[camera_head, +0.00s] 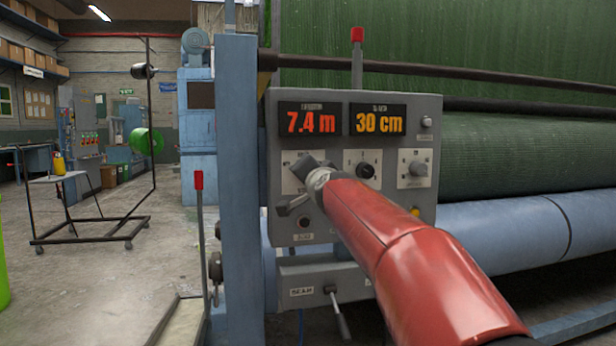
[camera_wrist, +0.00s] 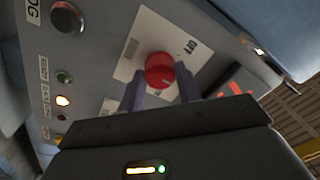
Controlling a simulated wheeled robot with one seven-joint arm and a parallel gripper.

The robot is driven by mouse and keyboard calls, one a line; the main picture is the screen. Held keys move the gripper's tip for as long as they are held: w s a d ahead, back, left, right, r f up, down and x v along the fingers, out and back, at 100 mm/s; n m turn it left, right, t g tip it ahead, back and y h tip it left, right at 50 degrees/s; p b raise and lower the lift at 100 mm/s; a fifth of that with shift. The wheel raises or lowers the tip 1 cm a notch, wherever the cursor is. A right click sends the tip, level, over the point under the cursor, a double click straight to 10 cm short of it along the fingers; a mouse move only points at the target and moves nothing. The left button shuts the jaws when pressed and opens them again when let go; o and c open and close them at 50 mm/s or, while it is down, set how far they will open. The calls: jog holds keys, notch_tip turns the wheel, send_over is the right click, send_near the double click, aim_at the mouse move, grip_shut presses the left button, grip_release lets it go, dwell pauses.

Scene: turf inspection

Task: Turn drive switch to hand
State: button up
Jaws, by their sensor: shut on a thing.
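The grey control panel (camera_head: 340,225) stands on the machine frame. My red arm reaches to its left side, and my gripper (camera_head: 298,183) is at the left switch plate (camera_head: 290,160), hiding the switch there. My gripper (camera_wrist: 160,84) is shut on this knob, one finger on each side. Which way the knob points is unclear.
Two more switches, a middle one (camera_head: 364,170) and a right one (camera_head: 417,168), sit beside it. Displays (camera_head: 311,122) read 7.4 m and 30 cm. A dark button (camera_wrist: 67,17) and small lamps (camera_wrist: 63,101) are near. A red-tipped lever (camera_head: 198,180) stands left. Green turf (camera_head: 530,160) fills the right.

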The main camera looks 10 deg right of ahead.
jog(key=o, duration=1)
jog(key=shift+c, duration=0.2)
jog(key=shift+s, duration=0.15)
jog(key=s+b, duration=0.1)
jog(key=s, duration=0.6)
jog(key=shift+s+d+b, duration=0.15)
jog(key=shift+s+b, duration=0.15)
jog(key=shift+b, duration=0.1)
jog(key=s+f+n+g, duration=0.9)
jog(key=s+f+g, duration=0.3)
jog(key=s+f, duration=2)
notch_tip(320, 180, down, 3)
jog(key=shift+s+a+f+h, duration=0.1)
jog(key=shift+s+a+h, duration=0.1)
jog(key=shift+s+h, duration=0.15)
